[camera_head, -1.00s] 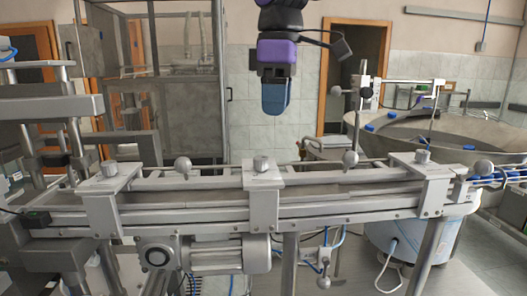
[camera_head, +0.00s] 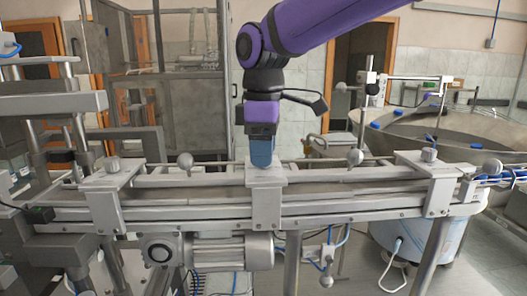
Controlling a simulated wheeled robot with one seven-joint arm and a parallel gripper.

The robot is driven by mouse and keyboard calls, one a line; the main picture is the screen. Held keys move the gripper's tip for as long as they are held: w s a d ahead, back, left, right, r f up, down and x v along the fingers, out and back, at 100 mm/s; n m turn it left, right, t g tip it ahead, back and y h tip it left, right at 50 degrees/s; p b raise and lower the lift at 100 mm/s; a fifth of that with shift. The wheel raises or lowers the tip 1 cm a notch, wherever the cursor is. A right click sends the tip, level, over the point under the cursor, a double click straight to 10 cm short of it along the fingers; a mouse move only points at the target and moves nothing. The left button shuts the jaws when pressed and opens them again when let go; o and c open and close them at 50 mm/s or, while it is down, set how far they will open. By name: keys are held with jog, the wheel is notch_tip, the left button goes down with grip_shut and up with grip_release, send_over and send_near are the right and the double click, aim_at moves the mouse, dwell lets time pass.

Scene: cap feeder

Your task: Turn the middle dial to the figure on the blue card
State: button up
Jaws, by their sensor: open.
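My gripper (camera_head: 261,163) points straight down over the middle bracket (camera_head: 266,205) of the conveyor rail. Its blue fingers reach down to the bracket's top, where the middle dial sits. The fingers hide that dial, so contact with it and its setting cannot be made out. The jaws are open. A grey left dial (camera_head: 113,164) stands on the left bracket and a grey right dial (camera_head: 429,155) on the right bracket. I cannot make out a blue card or any figure.
Round clamp knobs (camera_head: 185,160) (camera_head: 355,157) stand behind the rail on either side of my gripper. A motor (camera_head: 225,251) hangs below the conveyor. A round feeder bowl (camera_head: 450,140) with blue caps is at the right. The air above the rail is mostly clear.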

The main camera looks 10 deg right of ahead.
jog(key=shift+f, duration=0.3)
jog(key=c, duration=0.9)
jog(key=shift+c, duration=0.2)
